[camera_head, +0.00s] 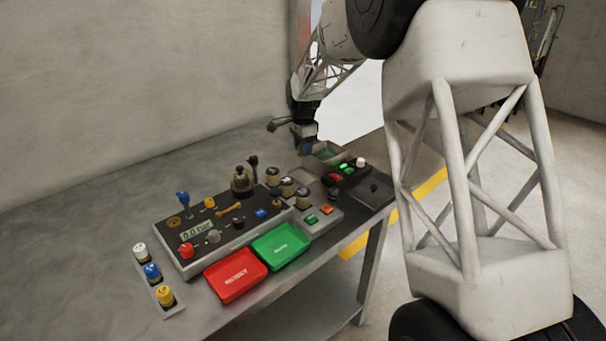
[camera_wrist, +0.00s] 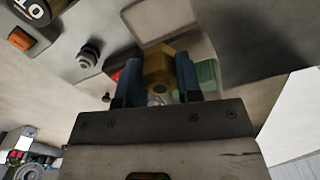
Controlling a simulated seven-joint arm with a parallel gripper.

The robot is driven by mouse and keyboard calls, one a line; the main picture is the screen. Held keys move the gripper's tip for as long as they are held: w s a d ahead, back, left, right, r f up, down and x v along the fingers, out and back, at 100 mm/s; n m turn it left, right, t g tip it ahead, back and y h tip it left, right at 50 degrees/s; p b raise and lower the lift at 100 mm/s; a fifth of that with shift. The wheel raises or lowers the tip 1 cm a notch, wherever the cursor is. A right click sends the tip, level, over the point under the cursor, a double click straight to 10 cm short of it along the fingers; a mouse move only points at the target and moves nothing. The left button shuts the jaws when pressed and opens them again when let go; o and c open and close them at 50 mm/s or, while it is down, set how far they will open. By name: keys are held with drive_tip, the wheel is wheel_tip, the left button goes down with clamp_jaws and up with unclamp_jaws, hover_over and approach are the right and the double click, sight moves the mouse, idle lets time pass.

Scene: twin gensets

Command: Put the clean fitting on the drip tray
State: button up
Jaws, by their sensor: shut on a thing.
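My gripper (camera_wrist: 158,88) is shut on a brass hex fitting (camera_wrist: 158,67), held between its blue fingers in the wrist view. Whether the fitting is clean cannot be told. The fitting is too small to make out there. I cannot tell for certain which thing is the drip tray. A red tray (camera_head: 236,275) marked REJECT and a green tray (camera_head: 281,246) lie at the bench's front edge.
A control panel (camera_head: 190,251) with knobs, a gauge display and a glass dome fills the middle of the bench. A black box (camera_head: 372,188) with lit buttons stands right of the bin. Colored-cap posts (camera_head: 152,272) stand at front left. The back left bench is clear.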

hover_over(303, 178)
drive_tip(key=shift+w+f, duration=0.1)
drive_tip(key=shift+f, duration=2.45)
drive_tip(key=shift+f, duration=1.9)
drive_tip(key=shift+f, duration=0.1)
drive_tip(key=o, duration=1)
wheel_tip(303, 178, up, 12)
drive_tip(key=shift+r, duration=0.1)
